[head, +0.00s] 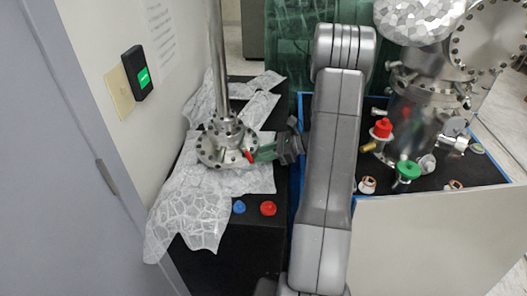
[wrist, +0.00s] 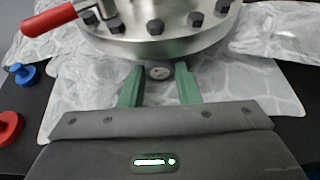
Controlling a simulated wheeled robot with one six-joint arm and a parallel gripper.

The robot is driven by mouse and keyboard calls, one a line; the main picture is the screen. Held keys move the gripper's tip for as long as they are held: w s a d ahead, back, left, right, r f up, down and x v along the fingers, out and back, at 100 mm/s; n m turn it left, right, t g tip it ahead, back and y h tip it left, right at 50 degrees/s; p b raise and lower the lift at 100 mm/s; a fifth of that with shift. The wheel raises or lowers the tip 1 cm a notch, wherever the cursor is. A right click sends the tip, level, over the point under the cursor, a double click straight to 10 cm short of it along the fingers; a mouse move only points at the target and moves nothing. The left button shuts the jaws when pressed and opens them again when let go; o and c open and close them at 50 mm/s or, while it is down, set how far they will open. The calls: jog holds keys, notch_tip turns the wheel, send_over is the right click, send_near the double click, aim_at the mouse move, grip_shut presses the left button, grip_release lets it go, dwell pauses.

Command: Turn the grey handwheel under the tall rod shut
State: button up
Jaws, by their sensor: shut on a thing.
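The tall rod (head: 216,60) stands upright on a round bolted steel flange (head: 212,155). In the wrist view, the flange (wrist: 160,45) fills the top. Below its front edge a small round grey-white part (wrist: 160,72) shows between my fingers; I take it for part of the grey handwheel, the rest hidden under the flange. My gripper (head: 257,152) reaches in from the right, low beside the flange. In the wrist view, the green fingers of my gripper (wrist: 159,75) stand apart, one each side of that part, shut on it.
A red lever (wrist: 50,20) sticks out from the flange, close to my gripper. Crumpled foil (head: 190,205) lies around the base. A blue knob (head: 238,207) and a red knob (head: 268,208) rest on the black surface. Steel vessels with valves stand at right.

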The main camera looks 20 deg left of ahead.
jog(key=m+p, duration=0.1)
jog(key=g+p, duration=0.1)
jog(key=p, duration=0.1)
jog(key=shift+w+r+m, duration=0.1)
jog(key=shift+r+m, duration=0.15)
jog(key=shift+m, duration=0.15)
jog(key=shift+f+m+g+p, duration=0.25)
jog(key=shift+m+g+p, duration=0.15)
jog(key=shift+g, duration=0.1)
jog(key=o, duration=1)
jog(key=shift+c, duration=0.2)
jog(key=b+v, duration=0.2)
jog(key=v, duration=1.1)
jog(key=shift+w+d+r, duration=0.2)
jog(key=shift+d+r, duration=0.05)
jog(key=shift+r, duration=0.15)
